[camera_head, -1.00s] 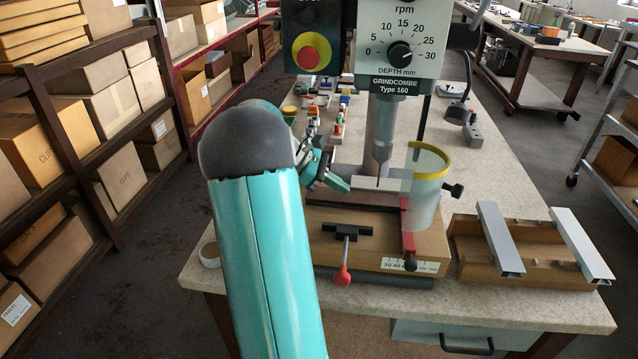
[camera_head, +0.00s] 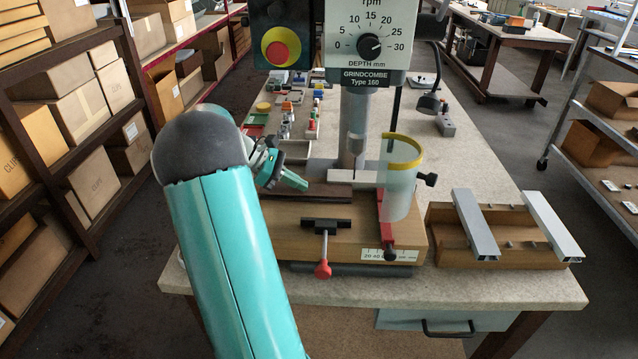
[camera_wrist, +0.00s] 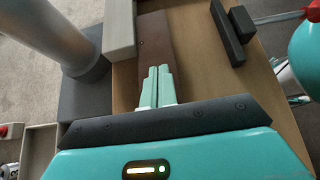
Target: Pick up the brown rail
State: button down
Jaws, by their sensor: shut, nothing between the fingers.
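The brown rail (camera_head: 345,192) is a dark, flat strip lying on the tan wooden base under the drill, in front of a pale fence (camera_head: 352,176). In the wrist view the rail (camera_wrist: 155,45) runs away from my fingers, and its near part is hidden behind them. My gripper (camera_head: 303,185) is at the left part of the rail in the head view. In the wrist view my gripper (camera_wrist: 158,70) has its two pale green fingers together over the rail, with nothing held. I cannot tell whether they touch it.
The drill column (camera_head: 355,120) and a clear guard with a yellow rim (camera_head: 402,185) stand close by. A black clamp with a red knob (camera_head: 323,269) is at the front. A wooden fixture with two metal profiles (camera_head: 500,240) is to the right. Small parts lie behind on the bench.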

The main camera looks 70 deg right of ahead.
aim_at(274, 189)
jog(key=w, duration=0.2)
jog(key=w+a, duration=0.1)
jog(key=w, duration=0.2)
jog(key=w+a+f, duration=0.1)
jog(key=w, duration=0.2)
jog(key=shift+a, duration=0.1)
jog(key=shift+w+r, duration=0.1)
jog(key=shift+r, duration=0.75)
